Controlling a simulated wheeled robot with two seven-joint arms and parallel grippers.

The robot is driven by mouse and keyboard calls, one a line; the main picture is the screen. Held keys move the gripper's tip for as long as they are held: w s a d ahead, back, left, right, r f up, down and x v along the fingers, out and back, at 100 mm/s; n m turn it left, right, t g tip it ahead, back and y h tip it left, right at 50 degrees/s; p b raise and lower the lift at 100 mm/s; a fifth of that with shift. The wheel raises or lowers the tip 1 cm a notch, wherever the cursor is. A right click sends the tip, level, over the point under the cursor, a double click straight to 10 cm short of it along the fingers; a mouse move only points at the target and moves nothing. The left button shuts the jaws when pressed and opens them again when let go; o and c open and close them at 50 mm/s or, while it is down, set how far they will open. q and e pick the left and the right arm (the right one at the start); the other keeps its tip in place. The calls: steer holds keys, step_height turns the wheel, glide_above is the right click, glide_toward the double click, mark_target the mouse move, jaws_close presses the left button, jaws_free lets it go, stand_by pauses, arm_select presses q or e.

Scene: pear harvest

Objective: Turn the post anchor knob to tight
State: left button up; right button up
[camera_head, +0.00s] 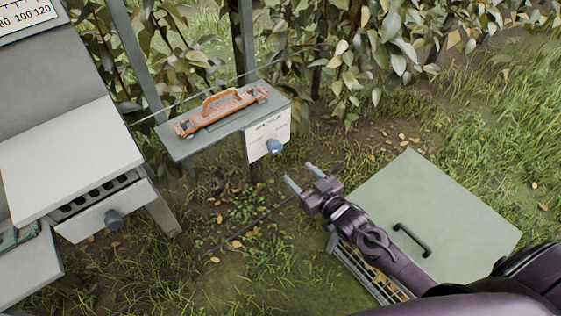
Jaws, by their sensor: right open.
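The post anchor knob (274,147) is a small blue-grey knob on a white panel (268,127) with small dark lettering that I cannot read. The panel is on the front of a grey shelf (245,120) beside a dark post (243,45). My right gripper (300,176) is open and empty, a little below and to the right of the knob, apart from it. Its two fingers point up and left. My left gripper is not in view.
An orange-handled tool (222,105) lies on the shelf. A white-topped cabinet (65,155) with another dark knob (113,220) stands at left. A pale green lid with a black handle (430,205) covers a crate (362,268) under my right arm. Leafy plants fill the back.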

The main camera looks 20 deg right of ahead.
mark_target(278, 150)
steer(key=shift+t+y, duration=0.3)
steer(key=shift+y, duration=0.1)
steer(key=w+a+r, duration=0.1)
steer(key=w, duration=0.1)
steer(key=w+a, duration=0.1)
steer(key=w, duration=0.2)
steer(key=w+a+r, duration=0.1)
steer(key=w, duration=0.1)
steer(key=shift+w+a+r, duration=0.35)
steer(key=c, duration=1)
